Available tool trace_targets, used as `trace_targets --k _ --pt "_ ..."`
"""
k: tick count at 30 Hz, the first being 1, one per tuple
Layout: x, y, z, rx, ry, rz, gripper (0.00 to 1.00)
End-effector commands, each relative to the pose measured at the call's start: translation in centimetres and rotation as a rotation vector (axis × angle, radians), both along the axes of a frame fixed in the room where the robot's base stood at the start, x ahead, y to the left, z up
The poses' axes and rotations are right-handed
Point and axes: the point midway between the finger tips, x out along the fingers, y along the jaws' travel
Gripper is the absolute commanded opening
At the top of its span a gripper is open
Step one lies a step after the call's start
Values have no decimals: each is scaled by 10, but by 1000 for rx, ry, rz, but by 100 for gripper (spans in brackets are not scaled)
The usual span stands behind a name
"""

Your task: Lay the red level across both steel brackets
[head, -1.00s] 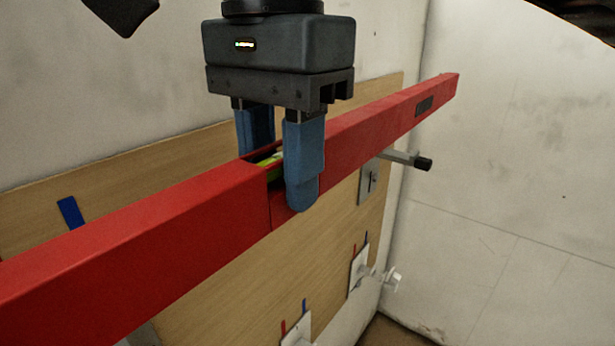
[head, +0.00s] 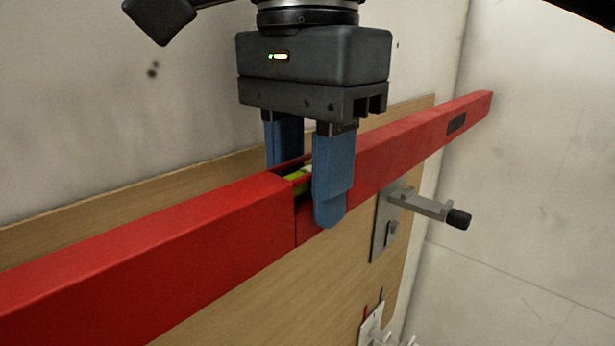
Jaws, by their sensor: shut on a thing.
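The red level (head: 170,245) is a long bar running from the lower left to the upper right of the head view, with a yellow-green vial at its middle. My gripper (head: 305,190) is shut on it, its blue fingers on both sides of the vial section. One steel bracket (head: 420,205), with a black end tip, sticks out from the wooden board below the right part of the level. A gap seems to show between that bracket and the level. The other bracket is not seen; the level covers the left part of the board.
The wooden board (head: 270,300) is fixed on a pale wall. A smaller white fitting (head: 375,330) with red and blue marks sits low on the board. A side wall (head: 530,200) stands close to the right; the level's far end is near it.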

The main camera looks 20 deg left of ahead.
Motion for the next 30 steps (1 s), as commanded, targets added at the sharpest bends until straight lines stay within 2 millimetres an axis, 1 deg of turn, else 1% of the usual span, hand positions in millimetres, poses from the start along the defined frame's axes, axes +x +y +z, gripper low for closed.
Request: trace_targets --k 1,16,30 --pt "0 0 -6 2 -2 -1 0" --pt "0 0 -37 3 0 -1 0" --pt "0 0 -74 1 1 0 0"
